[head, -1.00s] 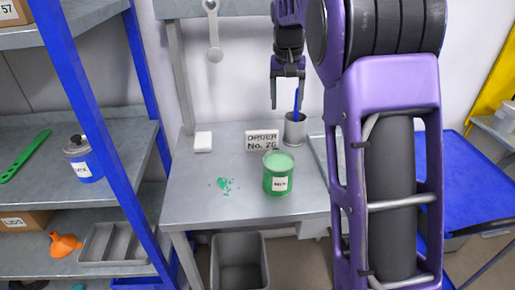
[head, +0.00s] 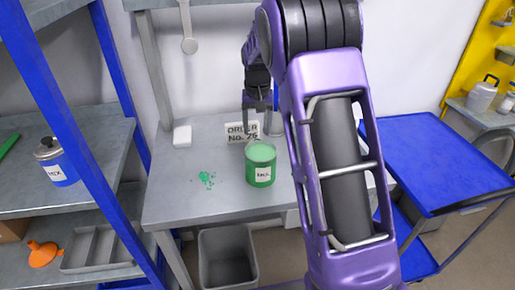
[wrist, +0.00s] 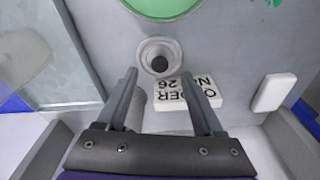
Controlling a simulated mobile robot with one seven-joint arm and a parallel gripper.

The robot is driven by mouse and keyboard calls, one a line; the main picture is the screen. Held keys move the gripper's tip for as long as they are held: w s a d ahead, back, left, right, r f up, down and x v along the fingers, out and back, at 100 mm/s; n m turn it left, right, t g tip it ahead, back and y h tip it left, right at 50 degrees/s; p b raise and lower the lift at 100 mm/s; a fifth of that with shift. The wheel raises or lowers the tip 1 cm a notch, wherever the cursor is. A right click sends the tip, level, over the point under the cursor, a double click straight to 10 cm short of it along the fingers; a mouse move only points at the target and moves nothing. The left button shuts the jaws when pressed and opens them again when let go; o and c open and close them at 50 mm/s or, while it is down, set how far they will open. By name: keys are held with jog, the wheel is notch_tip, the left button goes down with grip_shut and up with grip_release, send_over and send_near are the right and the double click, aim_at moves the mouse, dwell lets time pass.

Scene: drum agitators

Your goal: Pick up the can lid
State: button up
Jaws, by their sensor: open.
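The can lid (wrist: 158,57), a round grey disc with a dark knob, shows in the wrist view between the green can and the order sign. In the head view it is mostly hidden behind the can, and I cannot tell how far it tilts. The open can of green paint (head: 261,168) stands on the grey bench; its rim shows at the top of the wrist view (wrist: 165,12). My gripper (wrist: 159,75) is open and empty, its fingertips pointing toward the lid, one on each side of it in the picture. In the head view it hangs behind the can (head: 257,130).
The order sign (wrist: 187,93) lies close by the right finger in the wrist view. A grey cup (head: 277,125) stands right of the sign. A white block (head: 182,136) and green spill (head: 207,179) are on the bench's left. A grey bin (head: 228,258) stands below.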

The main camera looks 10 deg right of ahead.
jog(key=f, duration=0.2)
jog(key=w+f, duration=0.1)
jog(key=f, duration=0.2)
jog(key=shift+d, duration=0.15)
grip_shut()
